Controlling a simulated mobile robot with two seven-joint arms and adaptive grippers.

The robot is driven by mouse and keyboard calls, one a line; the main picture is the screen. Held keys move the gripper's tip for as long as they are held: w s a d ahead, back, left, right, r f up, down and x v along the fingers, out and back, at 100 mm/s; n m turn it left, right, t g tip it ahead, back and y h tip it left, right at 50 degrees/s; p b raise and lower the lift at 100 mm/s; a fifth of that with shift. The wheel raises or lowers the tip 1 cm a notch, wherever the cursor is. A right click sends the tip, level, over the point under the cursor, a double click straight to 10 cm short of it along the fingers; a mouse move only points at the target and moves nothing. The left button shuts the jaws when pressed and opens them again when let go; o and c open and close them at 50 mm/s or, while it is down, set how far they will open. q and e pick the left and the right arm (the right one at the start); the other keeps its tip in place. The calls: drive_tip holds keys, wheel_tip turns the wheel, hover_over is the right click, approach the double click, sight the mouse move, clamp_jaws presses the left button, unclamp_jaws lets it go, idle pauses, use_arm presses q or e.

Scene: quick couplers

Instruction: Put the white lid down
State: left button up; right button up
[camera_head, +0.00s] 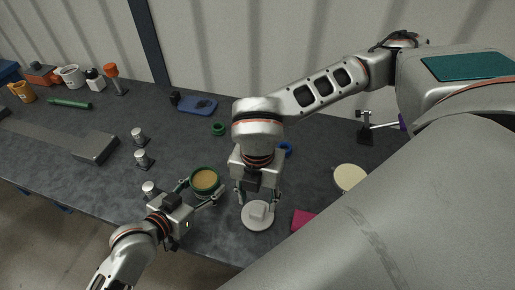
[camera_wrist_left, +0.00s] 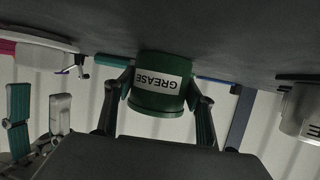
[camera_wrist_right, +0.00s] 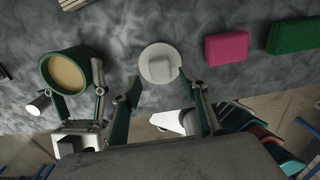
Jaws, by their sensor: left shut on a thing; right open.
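The white lid (camera_head: 257,217) is a round disc with a square knob, and it appears to lie flat on the dark table. In the right wrist view the lid (camera_wrist_right: 160,64) is just beyond my fingertips. My right gripper (camera_head: 254,200) points down over the lid, its fingers open and spread to either side of the knob, with nothing held. My left gripper (camera_head: 203,191) is shut on the green grease can (camera_head: 205,179), which is open and filled with tan grease. In the left wrist view the can's GREASE label (camera_wrist_left: 163,87) shows between the fingers.
A pink block (camera_head: 302,219) lies right of the lid, and a green block (camera_wrist_right: 295,36) lies beyond it. A cream disc (camera_head: 350,177) and a blue ring (camera_head: 285,149) are further back. Metal couplers (camera_head: 143,158) stand left of the can. The table's front edge is close to the lid.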

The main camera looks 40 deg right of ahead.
sight(257, 208)
use_arm(q)
drive_tip(key=shift+s+a+f, duration=0.1)
drive_tip(key=shift+s+f, duration=0.1)
drive_tip(key=shift+f, duration=0.3)
use_arm(e)
wheel_tip(257, 208, up, 7)
drive_tip(key=shift+f, duration=0.15)
use_arm(q)
drive_tip(key=o, duration=1.3)
drive_tip(key=shift+o, duration=1.3)
drive_tip(key=shift+w, duration=0.1)
drive_tip(key=shift+r, duration=0.25)
drive_tip(key=shift+r, duration=0.15)
